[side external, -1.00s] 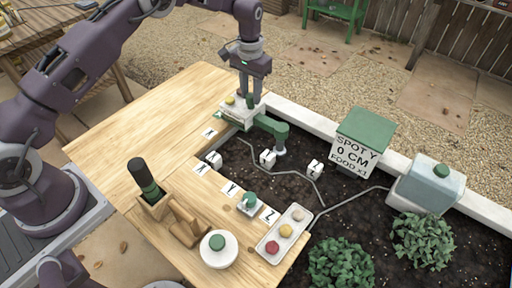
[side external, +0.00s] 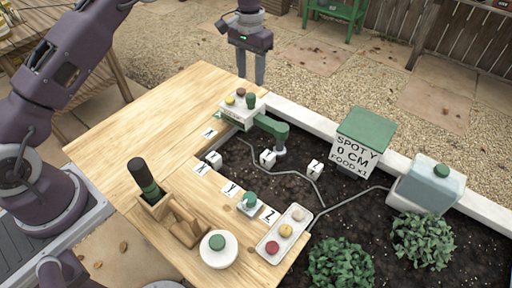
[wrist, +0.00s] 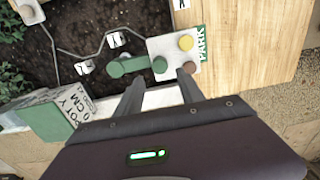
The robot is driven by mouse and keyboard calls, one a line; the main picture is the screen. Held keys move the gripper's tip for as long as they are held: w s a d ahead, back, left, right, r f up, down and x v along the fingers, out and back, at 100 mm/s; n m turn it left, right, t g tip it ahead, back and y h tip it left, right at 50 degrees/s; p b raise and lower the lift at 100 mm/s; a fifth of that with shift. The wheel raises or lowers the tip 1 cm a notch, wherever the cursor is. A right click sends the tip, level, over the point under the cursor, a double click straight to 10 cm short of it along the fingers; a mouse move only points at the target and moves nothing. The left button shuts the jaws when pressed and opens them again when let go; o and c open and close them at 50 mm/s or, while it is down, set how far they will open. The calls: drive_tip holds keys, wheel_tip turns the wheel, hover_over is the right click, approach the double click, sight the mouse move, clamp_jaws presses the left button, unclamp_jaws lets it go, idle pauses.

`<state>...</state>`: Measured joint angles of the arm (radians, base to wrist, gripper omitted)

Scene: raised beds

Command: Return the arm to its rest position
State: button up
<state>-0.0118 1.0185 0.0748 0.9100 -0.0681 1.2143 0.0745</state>
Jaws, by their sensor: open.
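My gripper (side external: 251,68) is open and empty, raised above the far end of the wooden table in the side view. In the wrist view its two fingers (wrist: 160,90) stand apart with nothing between them. Below it is a white block (side external: 238,112) with a green PARK label, which also shows in the wrist view (wrist: 160,46). It bears a yellow disc (wrist: 186,42), a brown disc (wrist: 190,67) and a green knob (wrist: 160,64). A green arm-like part (side external: 273,128) reaches from it over the soil bed.
A green-topped box (side external: 363,135) reading "SPOT Y 0 CM FOOD x1" and a pale tank (side external: 430,186) stand along the bed. On the table (side external: 130,130) are a dark-handled tool (side external: 146,178), a white round pot (side external: 218,250) and a tray (side external: 268,247) with several coloured pieces.

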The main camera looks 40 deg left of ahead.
drive_tip(key=s+d+r+t, duration=0.1)
drive_tip(key=s+r+t, duration=0.2)
drive_tip(key=s+r, duration=1.7)
drive_tip(key=s+d+f+t, duration=0.1)
drive_tip(key=s+f+t, duration=0.1)
drive_tip(key=s, duration=1.7)
drive_tip(key=shift+s+t, duration=0.25)
drive_tip(key=shift+t, duration=0.05)
drive_tip(key=shift+o, duration=0.2)
drive_tip(key=shift+r, duration=0.1)
